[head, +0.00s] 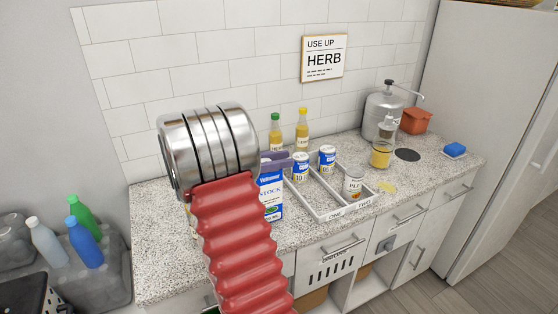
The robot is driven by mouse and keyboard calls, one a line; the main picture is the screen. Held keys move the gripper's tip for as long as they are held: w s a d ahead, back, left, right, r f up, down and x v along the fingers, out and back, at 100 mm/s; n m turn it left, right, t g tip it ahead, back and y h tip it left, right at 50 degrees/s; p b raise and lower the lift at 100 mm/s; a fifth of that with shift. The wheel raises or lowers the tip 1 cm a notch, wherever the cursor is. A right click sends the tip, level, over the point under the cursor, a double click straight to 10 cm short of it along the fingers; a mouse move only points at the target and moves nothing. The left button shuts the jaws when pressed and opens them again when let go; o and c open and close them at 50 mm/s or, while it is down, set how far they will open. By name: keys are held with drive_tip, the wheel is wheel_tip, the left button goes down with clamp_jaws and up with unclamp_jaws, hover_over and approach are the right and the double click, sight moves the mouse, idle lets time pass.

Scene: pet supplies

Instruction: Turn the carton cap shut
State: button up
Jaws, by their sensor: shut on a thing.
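My gripper (277,161) shows as a dark purple-grey shape right at the carton's top. It is shut on the carton cap, as far as its place shows. The cap itself is hidden by the gripper, so I cannot see how far it is turned.
A grey divided tray (326,207) right of the carton holds blue-white cans and a pale can (353,183). Two yellow bottles (302,130) stand behind. A metal dispenser (382,115), yellow cup (380,155), orange container (416,121) and blue sponge (454,149) are farther right.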

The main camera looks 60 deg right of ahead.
drive_tip(key=o, duration=1.1)
drive_tip(key=shift+c, duration=0.2)
drive_tip(key=shift+r, duration=0.15)
wheel_tip(320, 180, up, 10)
idle(0.4)
